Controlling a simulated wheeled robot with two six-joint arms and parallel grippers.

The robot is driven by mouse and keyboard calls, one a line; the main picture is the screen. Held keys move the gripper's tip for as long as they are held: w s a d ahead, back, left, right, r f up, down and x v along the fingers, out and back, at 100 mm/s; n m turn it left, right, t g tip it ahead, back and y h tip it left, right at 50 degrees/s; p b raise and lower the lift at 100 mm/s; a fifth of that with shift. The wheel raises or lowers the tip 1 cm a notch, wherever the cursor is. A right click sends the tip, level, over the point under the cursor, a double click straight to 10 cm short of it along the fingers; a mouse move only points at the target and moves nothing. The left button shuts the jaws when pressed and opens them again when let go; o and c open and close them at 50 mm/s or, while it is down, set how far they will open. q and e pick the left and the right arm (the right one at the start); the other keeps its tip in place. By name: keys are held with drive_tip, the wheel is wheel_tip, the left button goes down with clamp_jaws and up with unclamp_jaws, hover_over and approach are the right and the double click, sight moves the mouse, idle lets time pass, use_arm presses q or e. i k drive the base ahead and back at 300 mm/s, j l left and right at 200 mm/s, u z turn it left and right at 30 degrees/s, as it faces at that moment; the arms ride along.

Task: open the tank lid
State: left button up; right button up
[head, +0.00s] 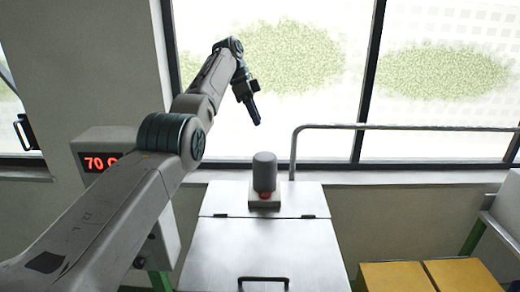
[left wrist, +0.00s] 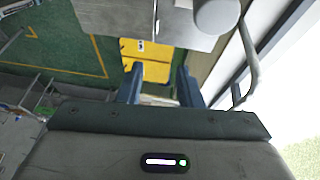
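The tank lid (head: 262,248) is a flat metal panel that lies shut on the tank, with hinges along its back edge. Its black handle (head: 263,281) sits near the bottom edge of the head view. The tank's fixed rear top (head: 225,200) carries a grey cylinder (head: 264,172). My left gripper (head: 256,115) is up in front of the window, above and behind the cylinder, well away from the handle. In the left wrist view its two fingers (left wrist: 160,84) stand apart with nothing between them. The tank's metal top also shows there (left wrist: 120,15). My right gripper is not in view.
A metal rail (head: 400,127) runs behind the tank on the right, before the window. A box with a red display (head: 98,162) stands left of the tank. Yellow boxes (head: 395,277) are at the lower right. The space above the lid is clear.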

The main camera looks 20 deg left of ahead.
sight(223, 255)
drive_tip(key=k, duration=1.45)
